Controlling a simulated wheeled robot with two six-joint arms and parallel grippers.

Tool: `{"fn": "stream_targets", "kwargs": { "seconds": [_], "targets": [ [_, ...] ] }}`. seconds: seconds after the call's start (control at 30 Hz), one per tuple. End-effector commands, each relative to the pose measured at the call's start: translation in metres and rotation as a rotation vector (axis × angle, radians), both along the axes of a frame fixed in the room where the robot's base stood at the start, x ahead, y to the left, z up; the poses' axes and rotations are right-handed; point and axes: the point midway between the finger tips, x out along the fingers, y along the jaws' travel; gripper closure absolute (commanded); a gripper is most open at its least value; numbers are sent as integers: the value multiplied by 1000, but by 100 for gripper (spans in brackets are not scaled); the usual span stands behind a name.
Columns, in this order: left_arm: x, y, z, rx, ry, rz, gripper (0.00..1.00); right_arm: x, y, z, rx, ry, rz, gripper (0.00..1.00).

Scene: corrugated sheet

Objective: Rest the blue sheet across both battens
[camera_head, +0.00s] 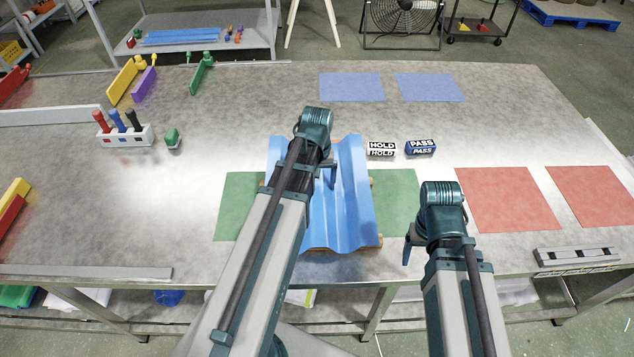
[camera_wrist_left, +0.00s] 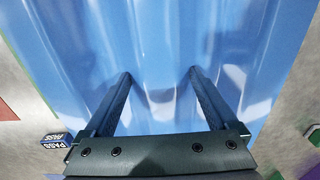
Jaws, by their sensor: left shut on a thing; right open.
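The blue corrugated sheet (camera_head: 352,205) lies over the green mat (camera_head: 398,195), its ridges running front to back. It fills much of the left wrist view (camera_wrist_left: 160,40). Small wooden ends of the near batten (camera_head: 379,240) and far batten (camera_head: 371,182) show at the sheet's edges; the rest is hidden beneath. I cannot tell whether the sheet touches both. My left gripper (camera_head: 328,178) is shut on the sheet, its fingers (camera_wrist_left: 160,76) on either side of a ridge. My right gripper (camera_head: 408,250) is open and empty, to the right of the sheet near the table's front.
The HOLD block (camera_head: 381,148) and PASS block (camera_head: 421,147) stand just beyond the sheet's right side. Red mats (camera_head: 508,198) lie right; blue mats (camera_head: 351,87) lie at the back. A white rack (camera_head: 126,136) with coloured handles stands left.

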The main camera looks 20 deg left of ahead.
Motion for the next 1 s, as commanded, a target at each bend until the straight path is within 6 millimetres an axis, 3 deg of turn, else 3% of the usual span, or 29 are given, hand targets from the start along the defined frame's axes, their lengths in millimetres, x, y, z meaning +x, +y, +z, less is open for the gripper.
{"fn": "stream_targets", "kwargs": {
  "seconds": [1.0],
  "targets": [
    [0,0,-71,0,0,0,97,0,0,-71,0,0,0,23]
  ]
}}
